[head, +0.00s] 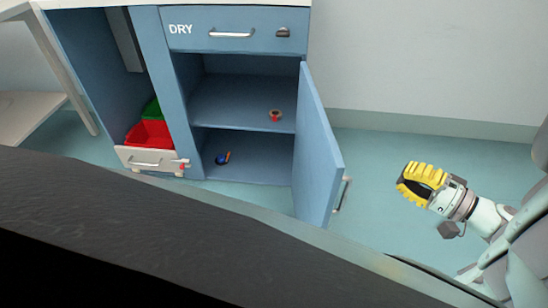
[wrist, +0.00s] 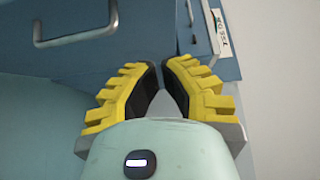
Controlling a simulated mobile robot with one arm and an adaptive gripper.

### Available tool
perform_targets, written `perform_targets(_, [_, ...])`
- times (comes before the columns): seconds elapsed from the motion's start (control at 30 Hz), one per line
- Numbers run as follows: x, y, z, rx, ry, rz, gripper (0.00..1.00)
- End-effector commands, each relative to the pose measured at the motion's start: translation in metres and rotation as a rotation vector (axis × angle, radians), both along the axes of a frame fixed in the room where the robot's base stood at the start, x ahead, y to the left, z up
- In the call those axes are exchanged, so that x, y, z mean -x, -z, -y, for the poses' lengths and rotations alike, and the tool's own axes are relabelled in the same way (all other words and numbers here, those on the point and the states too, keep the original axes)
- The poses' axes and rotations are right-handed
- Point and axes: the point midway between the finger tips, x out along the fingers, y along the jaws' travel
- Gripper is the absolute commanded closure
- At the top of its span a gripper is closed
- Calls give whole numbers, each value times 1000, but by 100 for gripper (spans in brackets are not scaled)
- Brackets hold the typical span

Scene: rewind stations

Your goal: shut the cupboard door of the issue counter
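The issue counter (head: 181,95) is blue, with a DRY drawer over an open cupboard. Its cupboard door (head: 315,150) is hinged on the right and stands wide open, swung out toward me. A metal bar handle (head: 342,194) sits near the door's free edge, on its right-hand face. My gripper (head: 402,183) is to the right of the door, apart from it, pointing left. Its yellow fingers are together at the tips, with nothing held. In the wrist view, the fingertips (wrist: 161,66) point toward a blue panel with a bar handle (wrist: 75,36), which looks like the door.
Inside the cupboard are a small red-centred round item (head: 275,115) on the shelf and a blue-orange item (head: 222,158) below.

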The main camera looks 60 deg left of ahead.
Motion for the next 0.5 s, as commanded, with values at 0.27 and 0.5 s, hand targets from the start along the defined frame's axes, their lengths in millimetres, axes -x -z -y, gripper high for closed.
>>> perform_targets(0.27, [6, 2, -20, -4, -1, 3, 100])
perform_targets(0.5, [21, 1, -67, -2, -9, -1, 100])
